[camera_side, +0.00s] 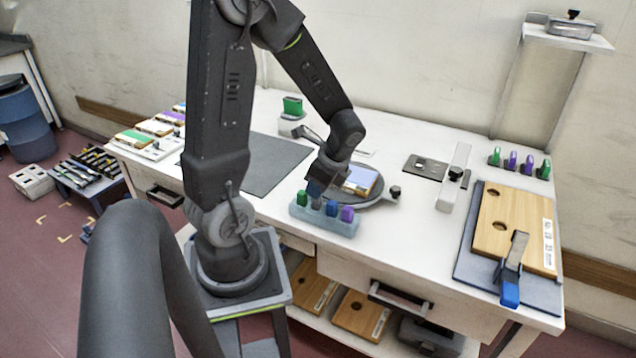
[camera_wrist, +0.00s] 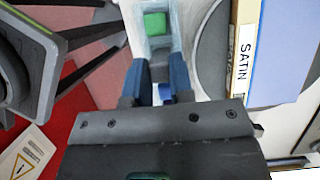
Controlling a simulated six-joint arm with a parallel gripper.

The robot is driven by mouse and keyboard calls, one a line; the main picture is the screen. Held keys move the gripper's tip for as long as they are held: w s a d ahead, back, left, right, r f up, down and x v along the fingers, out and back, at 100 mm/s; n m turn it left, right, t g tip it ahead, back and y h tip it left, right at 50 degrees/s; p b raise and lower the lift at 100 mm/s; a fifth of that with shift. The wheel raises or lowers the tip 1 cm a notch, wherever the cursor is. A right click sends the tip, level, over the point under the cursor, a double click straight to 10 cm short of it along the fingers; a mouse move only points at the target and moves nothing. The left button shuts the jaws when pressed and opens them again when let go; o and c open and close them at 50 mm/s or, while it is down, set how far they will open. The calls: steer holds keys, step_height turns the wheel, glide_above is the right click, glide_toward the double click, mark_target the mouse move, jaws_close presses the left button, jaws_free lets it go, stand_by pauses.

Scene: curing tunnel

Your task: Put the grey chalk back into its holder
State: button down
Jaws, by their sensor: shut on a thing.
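The holder (camera_side: 322,225) is a pale blue-grey block at the front edge of the bench. A green chalk (camera_side: 302,198), a blue chalk (camera_side: 332,208) and a purple chalk (camera_side: 347,213) stand upright in it. My gripper (camera_side: 316,197) is right over the holder, between the green and blue chalks, shut on the grey chalk. The grey chalk is mostly hidden by the fingers, so I cannot tell how deep it sits in its slot. In the wrist view, my blue fingers (camera_wrist: 155,85) are over the holder (camera_wrist: 158,48), with the green chalk (camera_wrist: 154,22) beyond.
A round turntable (camera_side: 375,196) carrying a wood-edged sample board (camera_side: 361,180) is just behind the holder. A green block on a white stand (camera_side: 291,122) is farther back. A wooden board with a blue-handled clamp (camera_side: 511,290) lies to the right.

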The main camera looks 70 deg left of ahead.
steer(key=shift+f, duration=0.4)
steer(key=c, duration=0.9)
jaws_free()
steer(key=shift+r, duration=3.55)
steer(key=shift+d, duration=0.1)
steer(key=d+r+n+t+h, duration=0.1)
steer(key=d+r+n+t, duration=0.2)
steer(key=d, duration=0.3)
steer(key=d+r+n+t+h, duration=0.1)
steer(key=d+r+n+t, duration=0.2)
steer(key=d, duration=0.4)
steer(key=d+r+n+t+h, duration=0.1)
steer(key=d+r+n+t, duration=0.1)
steer(key=d, duration=0.4)
steer(key=shift+s+d+r+n+t, duration=0.15)
steer(key=shift+r+n+t, duration=0.1)
steer(key=shift+r, duration=0.45)
steer(key=shift+s+d+r+n+t, duration=0.15)
steer(key=shift+r+n, duration=0.1)
steer(key=shift+r, duration=0.45)
